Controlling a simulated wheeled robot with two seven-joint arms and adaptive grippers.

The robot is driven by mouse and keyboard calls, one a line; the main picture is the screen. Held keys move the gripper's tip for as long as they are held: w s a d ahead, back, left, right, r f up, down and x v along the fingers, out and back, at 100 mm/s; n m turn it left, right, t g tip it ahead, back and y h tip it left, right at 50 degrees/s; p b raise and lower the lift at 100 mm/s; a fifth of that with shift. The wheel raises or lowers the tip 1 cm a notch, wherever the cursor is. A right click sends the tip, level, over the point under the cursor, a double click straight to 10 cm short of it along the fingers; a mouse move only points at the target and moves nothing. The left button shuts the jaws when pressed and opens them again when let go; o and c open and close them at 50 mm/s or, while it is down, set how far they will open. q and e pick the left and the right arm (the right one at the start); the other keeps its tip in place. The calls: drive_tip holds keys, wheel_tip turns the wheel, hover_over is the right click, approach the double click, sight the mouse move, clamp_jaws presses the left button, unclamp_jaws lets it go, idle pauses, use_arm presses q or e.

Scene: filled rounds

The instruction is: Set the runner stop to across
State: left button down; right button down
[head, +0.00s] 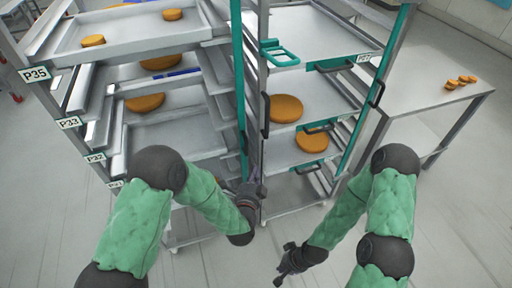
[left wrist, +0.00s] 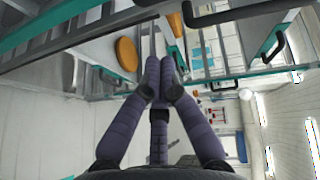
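A teal loop-shaped piece (head: 280,53) lies across the upper front left of the right rack. I cannot tell for certain whether it is the runner stop. My left gripper (head: 254,188) is low in front of the upright between the two racks. In the left wrist view its fingertips (left wrist: 160,66) are together, with no object visible between them. Teal strips and grey rack bars show just beyond the fingertips, and I cannot tell whether they touch. My right gripper (head: 286,264) is low in front of the racks, over the floor, and its finger opening is too small to read.
The left rack has labelled trays (head: 130,35) with orange rounds (head: 145,102). A side table (head: 425,90) carries small orange pieces. The front floor (head: 450,230) is clear.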

sight(264, 137)
use_arm(q)
drive_tip(key=r, duration=0.1)
drive_tip(key=d+r+m+t, duration=0.1)
drive_tip(key=r, duration=0.1)
drive_tip(key=shift+w+d+r+m, duration=0.1)
drive_tip(key=shift+w+d+m, duration=0.1)
drive_tip(key=shift+m, duration=0.1)
drive_tip(key=shift+w, duration=0.1)
drive_tip(key=w, duration=0.3)
drive_tip(key=w+d+b, duration=0.1)
drive_tip(key=w, duration=0.5)
drive_tip(key=shift+w+d+b, duration=0.25)
drive_tip(key=shift+w+b, duration=0.05)
drive_tip(key=shift+w, duration=0.1)
drive_tip(key=shift+s+a, duration=0.55)
drive_tip(key=shift+a, duration=0.35)
drive_tip(key=shift+s+a, duration=0.5)
drive_tip(key=shift+a, duration=0.35)
